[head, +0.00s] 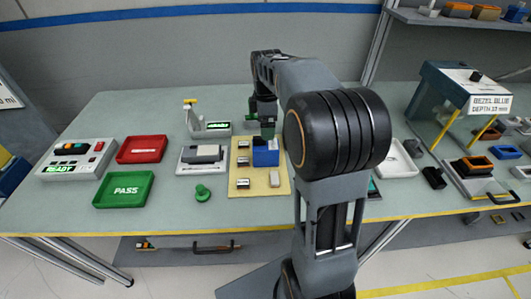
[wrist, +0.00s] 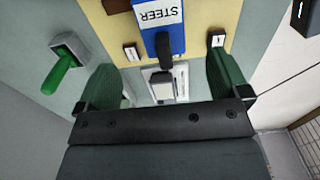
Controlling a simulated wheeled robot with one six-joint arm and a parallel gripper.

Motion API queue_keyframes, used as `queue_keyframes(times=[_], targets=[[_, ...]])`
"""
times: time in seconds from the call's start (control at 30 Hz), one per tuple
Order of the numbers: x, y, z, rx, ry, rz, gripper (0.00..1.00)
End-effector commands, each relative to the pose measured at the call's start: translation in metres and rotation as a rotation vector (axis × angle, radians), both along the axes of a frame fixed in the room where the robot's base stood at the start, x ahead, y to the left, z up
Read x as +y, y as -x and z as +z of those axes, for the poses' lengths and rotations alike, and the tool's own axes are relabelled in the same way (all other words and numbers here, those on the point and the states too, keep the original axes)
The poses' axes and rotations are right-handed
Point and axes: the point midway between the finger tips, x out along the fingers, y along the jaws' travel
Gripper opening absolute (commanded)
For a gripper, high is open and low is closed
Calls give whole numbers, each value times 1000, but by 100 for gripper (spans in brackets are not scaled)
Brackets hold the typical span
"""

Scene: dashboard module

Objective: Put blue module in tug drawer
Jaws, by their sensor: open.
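The blue module (head: 266,155) sits on a yellow mat (head: 243,194) in the middle of the table. In the wrist view the blue module (wrist: 163,35) reads "STEER" and has a dark knob or stalk at its near end. My gripper (head: 265,132) is over the module in the head view. In the wrist view my gripper (wrist: 163,66) is open, with its green fingers spread to either side of the module's near end and nothing held.
Small labelled blocks (head: 243,183) lie on the mat around the module. A green knob (head: 202,192), a green PASS tray (head: 124,190) and a red tray (head: 142,149) are to the left. A bezel station (head: 455,100) stands at the right. My arm hides part of the table.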

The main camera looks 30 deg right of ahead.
Motion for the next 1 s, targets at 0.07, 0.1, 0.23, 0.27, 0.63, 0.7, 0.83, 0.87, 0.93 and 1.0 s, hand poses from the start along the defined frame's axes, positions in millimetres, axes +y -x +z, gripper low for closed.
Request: queue_keyframes(times=[0.07,0.1,0.23,0.27,0.63,0.7,0.83,0.87,0.93,1.0], targets=[[0,0,-13,3,-1,-1,94],[0,0,-19,3,0,-1,94],[0,0,-30,1,0,-2,94],[0,0,-31,0,0,-2,94],[5,1,-66,2,-1,-2,94],[5,1,-75,1,0,-3,94],[5,1,-84,-1,0,-3,94],[4,1,-85,-1,0,-3,94],[4,1,-86,-1,0,-3,94],[4,1,-86,-2,1,-3,94]])
